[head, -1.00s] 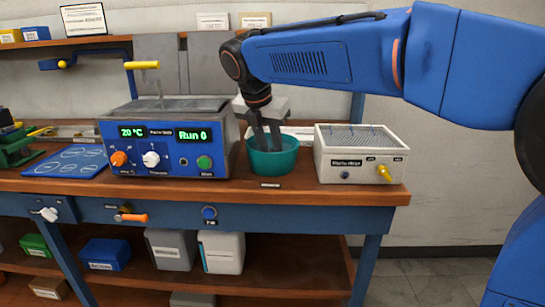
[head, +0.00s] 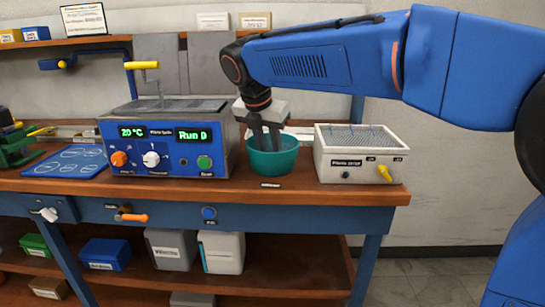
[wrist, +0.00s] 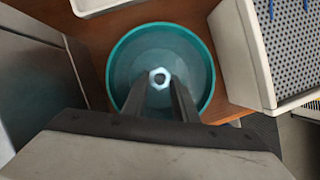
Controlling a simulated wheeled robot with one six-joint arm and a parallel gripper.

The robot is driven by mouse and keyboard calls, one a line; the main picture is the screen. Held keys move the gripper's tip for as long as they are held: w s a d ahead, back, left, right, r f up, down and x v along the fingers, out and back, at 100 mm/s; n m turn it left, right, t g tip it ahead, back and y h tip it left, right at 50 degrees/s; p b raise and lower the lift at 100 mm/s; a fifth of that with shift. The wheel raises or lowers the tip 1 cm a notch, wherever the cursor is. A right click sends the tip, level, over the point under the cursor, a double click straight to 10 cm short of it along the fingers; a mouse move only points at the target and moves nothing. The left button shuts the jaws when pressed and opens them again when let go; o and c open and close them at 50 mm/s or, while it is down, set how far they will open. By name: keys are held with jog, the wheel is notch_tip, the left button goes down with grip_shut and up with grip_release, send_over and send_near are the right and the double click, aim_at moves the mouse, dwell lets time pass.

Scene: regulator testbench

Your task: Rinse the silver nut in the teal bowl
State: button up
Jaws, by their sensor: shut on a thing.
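The teal bowl (head: 273,160) stands on the wooden bench between the bath unit and the white box. My gripper (head: 273,144) points down into it, with the fingertips hidden behind the rim in the head view. In the wrist view the silver nut (wrist: 159,78) shows between the tips of my gripper (wrist: 161,86), which is shut on it. The nut is over the inside of the teal bowl (wrist: 208,72). I cannot tell how close it is to the bowl's bottom. The head view hides the nut.
The bath unit (head: 168,143) with dials and green displays stands close left of the bowl. A white box (head: 360,165) with a perforated top and a yellow tap is to the right. A blue mat (head: 65,163) lies at the far left. The bench's front edge is close below the bowl.

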jog(key=shift+r, duration=0.1)
jog(key=shift+r, duration=3.7)
jog(key=shift+r, duration=2)
